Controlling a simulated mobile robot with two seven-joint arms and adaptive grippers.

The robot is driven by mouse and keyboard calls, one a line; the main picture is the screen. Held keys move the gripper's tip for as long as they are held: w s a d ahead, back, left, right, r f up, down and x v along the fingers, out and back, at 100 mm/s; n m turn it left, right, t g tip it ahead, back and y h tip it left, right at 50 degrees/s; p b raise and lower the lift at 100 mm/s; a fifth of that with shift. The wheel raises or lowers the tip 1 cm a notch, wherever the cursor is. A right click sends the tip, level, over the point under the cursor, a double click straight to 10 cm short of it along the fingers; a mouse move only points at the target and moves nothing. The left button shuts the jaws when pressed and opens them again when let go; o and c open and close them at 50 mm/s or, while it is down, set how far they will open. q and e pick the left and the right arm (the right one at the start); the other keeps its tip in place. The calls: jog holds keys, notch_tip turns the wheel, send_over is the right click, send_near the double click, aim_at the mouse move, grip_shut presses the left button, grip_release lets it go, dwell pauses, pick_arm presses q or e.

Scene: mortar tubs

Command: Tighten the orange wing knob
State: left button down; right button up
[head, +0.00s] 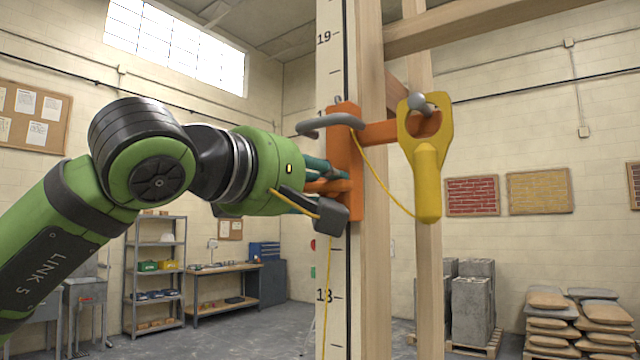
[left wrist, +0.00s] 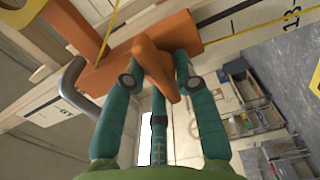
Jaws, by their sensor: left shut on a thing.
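The orange wing knob (head: 328,186) sits on the left side of an orange bracket (head: 345,150), which is on a white graduated staff (head: 331,75). In the left wrist view the knob (left wrist: 153,62) lies between the teal fingers, with its wings showing. My left gripper (head: 320,175) comes in from the left and is shut on the knob; it also shows in the left wrist view (left wrist: 158,78). In the head view the fingers partly hide the knob. My right gripper is in neither view.
A dark grey block (head: 322,212) with a yellow cord (head: 372,170) is just below the fingers. A grey curved handle (head: 330,122) juts left above them. A yellow holder (head: 428,170) hangs at right. Timber posts (head: 370,60) stand behind. Shelves (head: 158,250) are far back.

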pick_arm(q)
jog(key=shift+r, duration=0.1)
jog(key=c, duration=1.1)
grip_release()
jog(key=shift+o, duration=0.2)
jog(key=shift+a, duration=0.1)
jog(key=v, duration=1.2)
